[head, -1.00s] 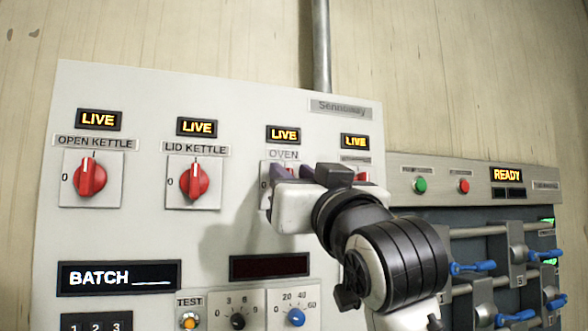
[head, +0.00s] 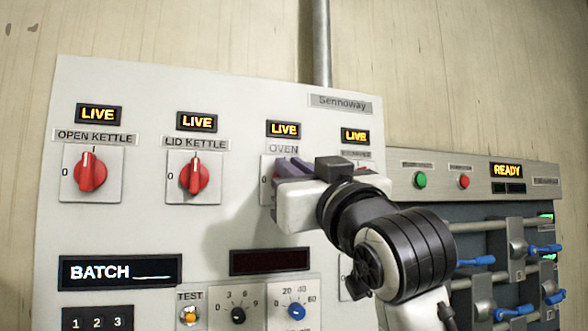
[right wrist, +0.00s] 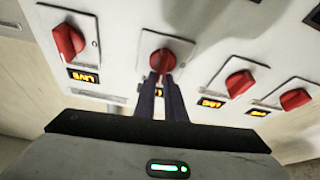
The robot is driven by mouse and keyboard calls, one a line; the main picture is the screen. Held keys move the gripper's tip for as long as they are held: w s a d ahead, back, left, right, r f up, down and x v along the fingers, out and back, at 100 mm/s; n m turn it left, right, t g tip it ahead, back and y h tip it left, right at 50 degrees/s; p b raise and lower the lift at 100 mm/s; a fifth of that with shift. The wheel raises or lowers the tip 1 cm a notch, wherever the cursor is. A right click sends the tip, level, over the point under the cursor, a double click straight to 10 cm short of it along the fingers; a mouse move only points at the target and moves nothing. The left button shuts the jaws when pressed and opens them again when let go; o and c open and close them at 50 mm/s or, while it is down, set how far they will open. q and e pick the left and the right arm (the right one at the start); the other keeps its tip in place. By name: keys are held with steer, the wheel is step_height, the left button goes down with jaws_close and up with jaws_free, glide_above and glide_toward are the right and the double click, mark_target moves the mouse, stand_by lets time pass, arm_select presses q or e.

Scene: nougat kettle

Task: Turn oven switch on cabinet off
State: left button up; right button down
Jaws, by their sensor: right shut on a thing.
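The grey-white cabinet panel (head: 215,100) carries a row of red rotary switches, each under a lit LIVE display. The oven switch, under the OVEN label (head: 283,149), is mostly hidden by my right gripper (head: 283,178) in the head view. In the right wrist view the picture is turned over, and the oven switch (right wrist: 161,60) is red on a white plate. My right gripper (right wrist: 164,82) has its dark fingers closed on this switch. The oven display (head: 284,129) reads LIVE. My left gripper is not in view.
The open kettle switch (head: 90,172) and lid kettle switch (head: 194,174) are to the left, both pointing up. A fourth switch (right wrist: 68,40) sits close on the other side. A rack with blue handles (head: 543,250) and green (head: 420,180) and red (head: 464,181) buttons is at right.

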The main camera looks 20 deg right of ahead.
steer(key=n+y, duration=0.1)
steer(key=n, duration=0.2)
steer(key=n+g+y, duration=0.1)
steer(key=n+y, duration=0.1)
steer(key=n, duration=0.2)
steer(key=n+g+y, duration=0.1)
steer(key=n, duration=0.3)
steer(key=shift+a+f, duration=0.25)
steer(key=shift+a, duration=0.05)
steer(key=n+g, duration=0.1)
steer(key=n, duration=0.1)
steer(key=n+g+y, duration=0.1)
steer(key=n, duration=0.2)
steer(key=shift+a+f+y, duration=0.1)
steer(key=shift+f+y, duration=0.05)
steer(key=shift+y, duration=0.15)
steer(key=shift+a+f+n+g, duration=0.15)
steer(key=shift+n+g, duration=0.35)
steer(key=shift+n, duration=0.55)
steer(key=shift+d+f+n+g, duration=0.1)
steer(key=shift+n+g, duration=0.4)
steer(key=shift+n, duration=0.55)
steer(key=c, duration=1.8)
jaws_free()
